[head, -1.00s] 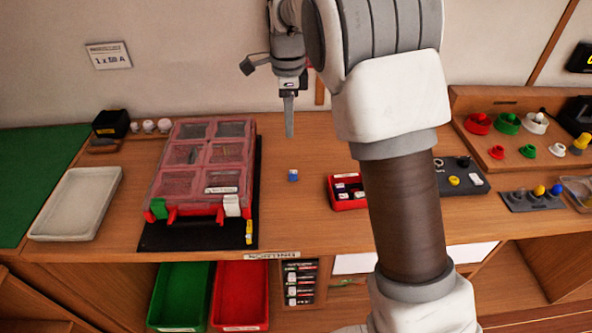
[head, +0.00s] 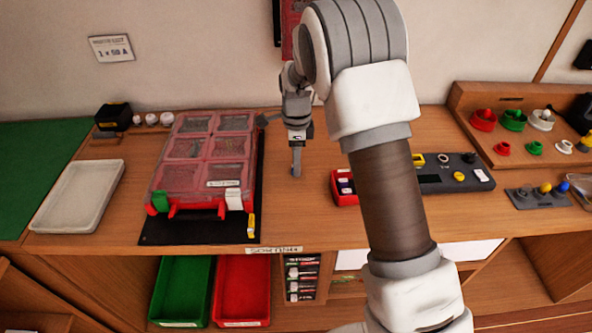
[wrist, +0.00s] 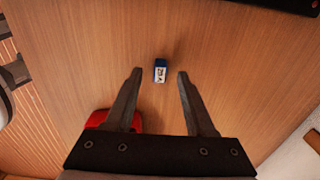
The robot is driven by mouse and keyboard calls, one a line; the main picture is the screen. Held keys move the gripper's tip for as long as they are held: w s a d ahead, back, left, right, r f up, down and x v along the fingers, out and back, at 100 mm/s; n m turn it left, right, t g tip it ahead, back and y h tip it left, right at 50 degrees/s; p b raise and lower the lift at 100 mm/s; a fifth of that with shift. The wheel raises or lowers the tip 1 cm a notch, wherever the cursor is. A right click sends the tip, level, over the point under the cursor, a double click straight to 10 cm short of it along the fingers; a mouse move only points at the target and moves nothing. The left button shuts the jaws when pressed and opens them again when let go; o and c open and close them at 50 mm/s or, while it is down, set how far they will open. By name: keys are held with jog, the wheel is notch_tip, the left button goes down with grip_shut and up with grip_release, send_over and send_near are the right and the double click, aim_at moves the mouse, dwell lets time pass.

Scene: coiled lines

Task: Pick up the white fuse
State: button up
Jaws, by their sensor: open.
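A small blue block with a white, dark-lettered face (wrist: 160,70) lies on the wooden bench in the wrist view. It is the only loose fuse-like piece I see on the open bench. In the head view my gripper covers the spot where it lay. My gripper (wrist: 155,77) is open and empty, its two dark fingers apart. The block sits between and slightly beyond the fingertips, touching neither. In the head view my gripper (head: 296,174) points down above the bench, between the organizer and the red box.
A red box (head: 345,199) with small pieces stands to the right, partly behind my arm; its red edge shows near the left finger (wrist: 98,119). A pink-lidded organizer (head: 182,178) on a dark mat and a pale tray (head: 109,201) are left.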

jog(key=shift+f, duration=0.95)
jog(key=shift+c, duration=0.2)
grip_shut()
jog(key=shift+r, duration=0.1)
